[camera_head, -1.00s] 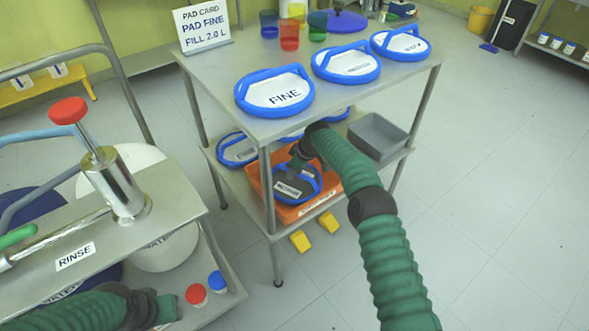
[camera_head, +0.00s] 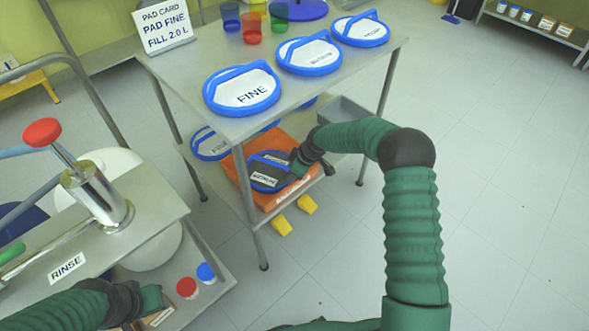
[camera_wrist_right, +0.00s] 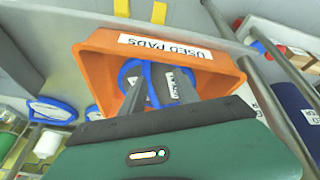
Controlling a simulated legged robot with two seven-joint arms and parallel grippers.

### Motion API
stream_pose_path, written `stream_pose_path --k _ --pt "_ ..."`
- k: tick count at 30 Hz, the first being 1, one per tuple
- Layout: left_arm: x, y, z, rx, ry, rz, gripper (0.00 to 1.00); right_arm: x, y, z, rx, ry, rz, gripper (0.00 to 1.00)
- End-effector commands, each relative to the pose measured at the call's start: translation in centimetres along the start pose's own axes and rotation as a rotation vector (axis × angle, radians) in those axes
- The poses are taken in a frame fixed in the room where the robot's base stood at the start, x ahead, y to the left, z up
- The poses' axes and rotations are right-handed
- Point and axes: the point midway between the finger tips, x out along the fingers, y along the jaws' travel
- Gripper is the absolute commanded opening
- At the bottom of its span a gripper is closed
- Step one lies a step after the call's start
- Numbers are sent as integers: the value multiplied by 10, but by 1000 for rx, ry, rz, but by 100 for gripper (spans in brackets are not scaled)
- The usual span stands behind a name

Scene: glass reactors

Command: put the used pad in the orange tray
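The orange tray (camera_head: 284,193), labelled USED PADS in the right wrist view (camera_wrist_right: 105,42), sits on the lower shelf of the stand. A used pad with a dark grey face and blue rim (camera_head: 262,180) lies inside it; its blue rim and label also show in the right wrist view (camera_wrist_right: 158,72). Whether a second pad lies under it is unclear. My right gripper (camera_head: 297,162) is at the pad's right edge, with its fingers (camera_wrist_right: 160,78) apart above the pad and nothing visibly clamped. My left gripper (camera_head: 158,304) is low by the rinse bench; its fingers are unclear.
Three clean white-faced blue pads, one marked FINE (camera_head: 243,92), lie on the top shelf (camera_head: 212,122) above the tray. A grey bin (camera_head: 345,115) is right of the tray. The rinse bench (camera_head: 150,205) stands left.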

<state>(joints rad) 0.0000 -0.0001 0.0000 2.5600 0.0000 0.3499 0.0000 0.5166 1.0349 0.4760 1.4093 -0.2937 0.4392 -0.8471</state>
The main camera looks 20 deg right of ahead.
Motion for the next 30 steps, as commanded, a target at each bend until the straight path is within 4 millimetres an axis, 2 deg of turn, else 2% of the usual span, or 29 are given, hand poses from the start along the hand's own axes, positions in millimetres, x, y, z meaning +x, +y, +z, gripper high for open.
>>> stream_pose_path --k 5,8,10,15,19,21,24,30 --pt "-2 0 0 0 0 0 36 -15 -18 2 9 -21 -5 38" --pt "-2 0 0 0 0 0 36 -44 -53 -1 57 -73 -5 38" --pt "-2 0 0 0 0 0 36 -73 -84 5 127 -120 7 38" --pt "-2 0 0 0 0 0 36 -145 -156 44 378 -198 63 38" --pt "-2 0 0 0 0 0 36 -185 -203 79 584 -212 94 38" --pt "-2 0 0 0 0 0 36 -196 -221 93 665 -212 100 38" --pt "-2 0 0 0 0 0 36 -204 -235 104 733 -210 102 38" --pt "-2 0 0 0 0 0 36 -205 -238 107 749 -212 101 38"
